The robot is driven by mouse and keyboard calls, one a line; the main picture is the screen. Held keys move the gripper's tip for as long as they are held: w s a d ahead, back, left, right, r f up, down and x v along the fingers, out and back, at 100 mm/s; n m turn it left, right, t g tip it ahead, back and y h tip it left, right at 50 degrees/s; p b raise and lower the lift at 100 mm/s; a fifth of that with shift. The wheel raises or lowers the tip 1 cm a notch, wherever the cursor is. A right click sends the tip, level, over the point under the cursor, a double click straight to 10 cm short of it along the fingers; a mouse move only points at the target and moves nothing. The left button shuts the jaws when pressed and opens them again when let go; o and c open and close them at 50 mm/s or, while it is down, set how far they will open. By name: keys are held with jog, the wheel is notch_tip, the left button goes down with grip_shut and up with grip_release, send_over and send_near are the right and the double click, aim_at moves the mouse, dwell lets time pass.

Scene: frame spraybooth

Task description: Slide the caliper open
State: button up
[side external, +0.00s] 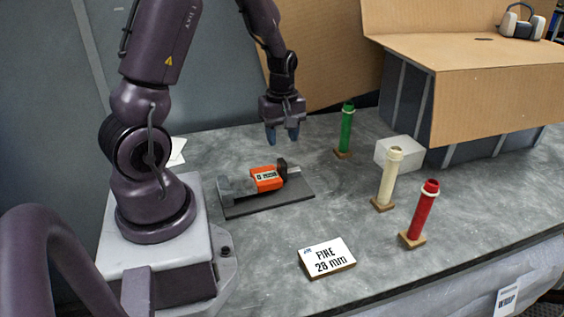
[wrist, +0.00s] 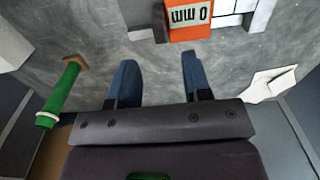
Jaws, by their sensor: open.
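The caliper has an orange slider (side external: 266,179) with a white label reading "0 mm", set between grey and dark jaw parts on a dark base plate (side external: 240,208). In the wrist view the orange slider (wrist: 188,20) is at the top, cut off by the frame edge, with its label upside down. My gripper (side external: 282,138) is open and empty, above the table and behind the caliper, apart from it. In the wrist view my gripper (wrist: 157,75) shows two blue fingers spread, with bare table between them. The caliper's far side is cut off in the wrist view.
A green post (side external: 346,130), a cream post (side external: 388,178) and a red post (side external: 421,212) stand on wooden bases to the right. A sign reading "FINE 28 mm" (side external: 327,258) lies in front. A pale box (side external: 400,152) and a large cardboard-topped booth (side external: 470,80) stand behind.

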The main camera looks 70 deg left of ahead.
aim_at(282, 161)
notch_tip(282, 161, down, 8)
jog(key=shift+f, duration=0.1)
jog(key=shift+c, duration=0.3)
grip_shut()
